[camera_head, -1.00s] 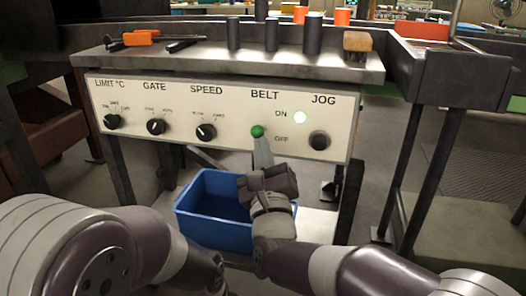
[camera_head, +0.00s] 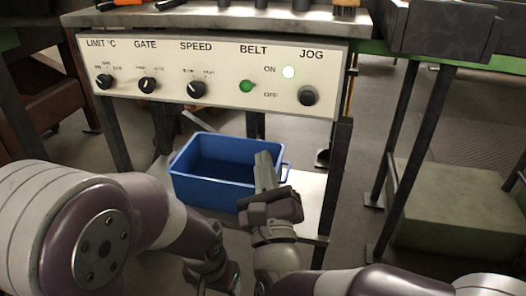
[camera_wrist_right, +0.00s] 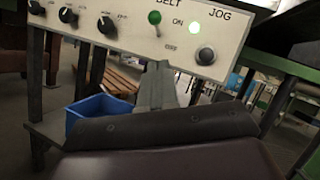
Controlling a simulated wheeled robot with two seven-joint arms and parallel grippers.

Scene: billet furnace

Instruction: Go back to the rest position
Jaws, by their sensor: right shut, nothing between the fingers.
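My right gripper (camera_head: 264,160) is shut and empty, its fingers pointing up, below the control panel (camera_head: 215,108) and in front of the blue bin's right end. It is apart from the green BELT knob (camera_head: 246,86) above it. In the right wrist view the shut fingers (camera_wrist_right: 157,75) show below the green knob (camera_wrist_right: 154,17). The round lamp (camera_head: 289,72) beside ON is lit pale green.
A blue bin (camera_head: 187,188) sits on the low shelf (camera_head: 312,190) below the panel. A black JOG knob (camera_head: 307,96) is on the panel's right. The bench top (camera_head: 200,20) overhangs the panel.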

